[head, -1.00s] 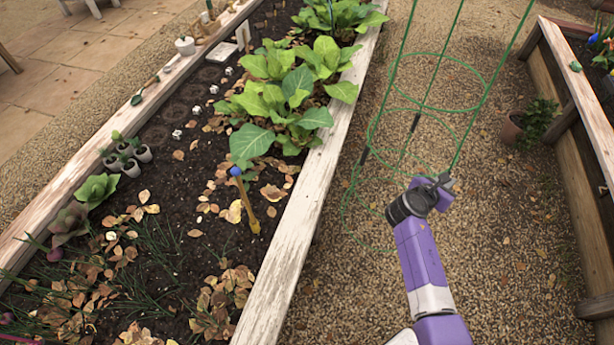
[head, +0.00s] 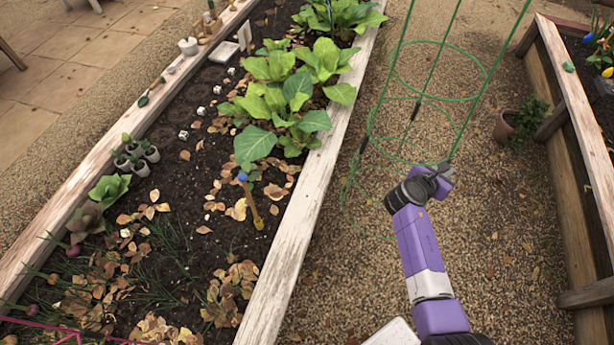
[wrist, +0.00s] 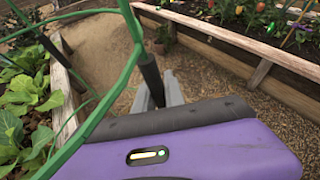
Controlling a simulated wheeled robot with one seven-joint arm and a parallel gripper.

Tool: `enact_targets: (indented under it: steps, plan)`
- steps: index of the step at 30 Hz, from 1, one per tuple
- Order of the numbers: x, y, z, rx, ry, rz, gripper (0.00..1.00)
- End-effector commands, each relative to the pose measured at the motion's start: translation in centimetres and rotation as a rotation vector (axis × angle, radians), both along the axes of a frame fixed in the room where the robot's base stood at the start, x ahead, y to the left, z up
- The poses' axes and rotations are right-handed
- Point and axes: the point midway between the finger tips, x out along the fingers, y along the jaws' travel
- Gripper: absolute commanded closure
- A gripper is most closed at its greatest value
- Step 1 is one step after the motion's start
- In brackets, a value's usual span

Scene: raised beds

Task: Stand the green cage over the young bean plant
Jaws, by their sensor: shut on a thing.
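The green cage (head: 490,80) is a tall wire frame with rings, held over the gravel path to the right of the planted bed. Its top runs out of the head view. My gripper (head: 441,170) is shut on one of its uprights, low on the cage's near side. In the wrist view, the green wire (wrist: 136,30) and a dark sleeve on it pass by the grey fingers (wrist: 160,92). Large leafy green plants (head: 290,95) grow in the bed left of the cage. I cannot tell which plant is the young bean plant.
The bed's pale wooden edge (head: 305,205) lies between cage and plants. A blue-topped stake (head: 250,200) stands inside it, among dry leaves. Small pots (head: 138,158) stand along the far edge. Another bed (head: 575,190) and a potted plant (head: 515,125) are right of the path.

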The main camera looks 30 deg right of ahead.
Motion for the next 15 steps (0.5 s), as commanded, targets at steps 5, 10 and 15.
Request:
enact_targets:
  steps: [5, 10, 15]
  plan:
    - [0.1, 0.0, 2.2, -0.002, -0.004, 0.0, 1.0]
    - [0.1, 0.0, 3.9, -0.002, -0.004, 0.0, 1.0]
    - [0.1, 0.0, 5.6, -0.002, -0.004, 0.0, 1.0]
